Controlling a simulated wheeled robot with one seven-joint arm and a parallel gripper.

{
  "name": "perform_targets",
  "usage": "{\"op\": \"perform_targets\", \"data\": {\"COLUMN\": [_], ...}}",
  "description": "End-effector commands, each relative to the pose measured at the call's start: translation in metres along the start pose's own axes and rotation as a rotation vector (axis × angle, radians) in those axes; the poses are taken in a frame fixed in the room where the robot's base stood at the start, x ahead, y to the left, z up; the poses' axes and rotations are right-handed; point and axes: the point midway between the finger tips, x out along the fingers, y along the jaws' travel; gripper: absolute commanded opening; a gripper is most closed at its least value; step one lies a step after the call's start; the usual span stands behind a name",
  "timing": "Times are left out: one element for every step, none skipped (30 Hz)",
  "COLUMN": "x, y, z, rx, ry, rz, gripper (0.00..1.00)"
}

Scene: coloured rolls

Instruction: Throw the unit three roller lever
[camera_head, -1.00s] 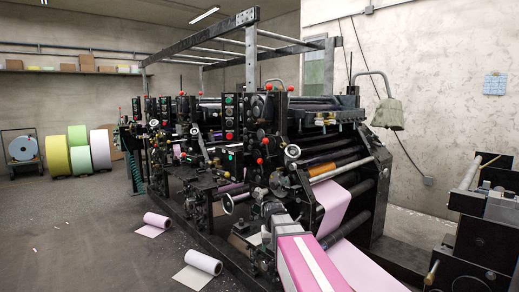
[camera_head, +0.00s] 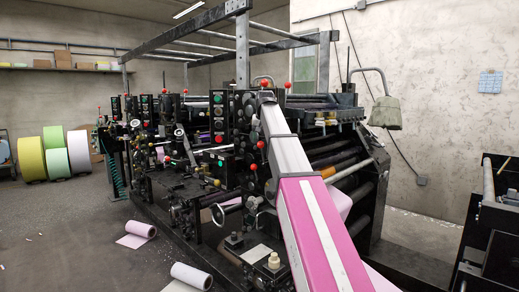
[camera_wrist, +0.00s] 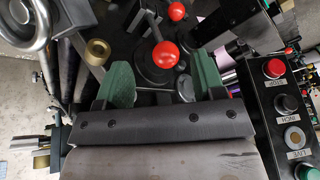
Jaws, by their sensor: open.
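A lever with a red ball knob (camera_wrist: 165,55) stands between the two green fingers of my gripper (camera_wrist: 161,76) in the wrist view. The fingers are apart, with a gap on both sides of the knob; I cannot tell how deep the knob sits between them. A second red ball knob (camera_wrist: 176,12) shows just beyond it. In the head view several red knobs show on the press (camera_head: 190,165), one of them (camera_head: 261,144) left of my arm. My gripper is hidden there behind my arm. No unit number is readable.
A black button panel (camera_wrist: 290,110) with red, black and green buttons is close on the right in the wrist view. A metal handwheel (camera_wrist: 30,22) is at upper left. Paper rolls (camera_head: 191,275) lie on the floor left of the press.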

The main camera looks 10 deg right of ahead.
Motion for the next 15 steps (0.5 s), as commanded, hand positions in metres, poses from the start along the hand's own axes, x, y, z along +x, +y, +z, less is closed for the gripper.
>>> {"op": "perform_targets", "data": {"x": [-0.012,-0.017,-0.023,-0.025,-0.027,-0.027,-0.026,-0.025,-0.021,-0.018,-0.013,-0.007,-0.001,0.004,0.011], "y": [-0.001,-0.002,-0.002,-0.002,-0.003,-0.003,-0.003,-0.003,-0.003,-0.003,-0.002,-0.002,-0.002,-0.003,-0.003], "z": [-0.008,-0.01,-0.012,-0.013,-0.013,-0.014,-0.014,-0.014,-0.014,-0.013,-0.013,-0.013,-0.013,-0.013,-0.014], "rx": [0.002,0.004,0.005,0.006,0.006,0.007,0.007,0.007,0.007,0.007,0.007,0.007,0.007,0.007,0.006], "ry": [0.007,0.009,0.013,0.014,0.015,0.015,0.015,0.015,0.015,0.014,0.014,0.013,0.013,0.014,0.013], "rz": [-0.001,-0.002,-0.002,-0.002,-0.003,-0.003,-0.003,-0.003,-0.003,-0.003,-0.002,-0.002,-0.002,-0.002,-0.002], "gripper": [0.63,0.63,0.63,0.63,0.63,0.63,0.63,0.63,0.63,0.63,0.63,0.63,0.63,0.63,0.63]}}
